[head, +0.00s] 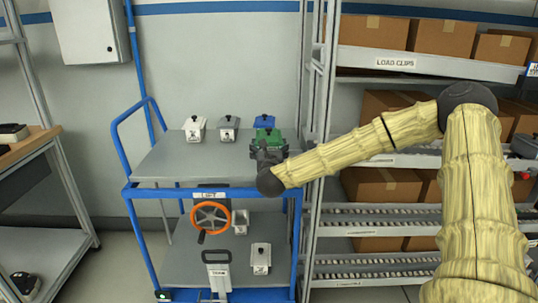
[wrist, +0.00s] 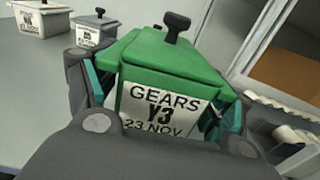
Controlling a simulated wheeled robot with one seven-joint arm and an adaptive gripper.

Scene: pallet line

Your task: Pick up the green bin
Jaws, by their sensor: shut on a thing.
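The green bin (head: 268,136) is at the right side of the top shelf of the blue-framed cart, partly hidden by my gripper in the head view. In the wrist view the green bin (wrist: 168,62) has a green lid with a black knob and a white label reading GEARS Y3 23 NOV. My gripper (head: 266,150) is shut on it, with fingers on both sides of the bin in the wrist view (wrist: 160,105). I cannot tell whether the bin touches the shelf.
The cart's top shelf (head: 175,165) also holds a white bin (head: 195,128), a grey bin (head: 229,127) and a blue bin (head: 264,121) just behind the green one. An orange handwheel (head: 210,218) is below. A rack with cardboard boxes (head: 442,35) stands right, close to my arm.

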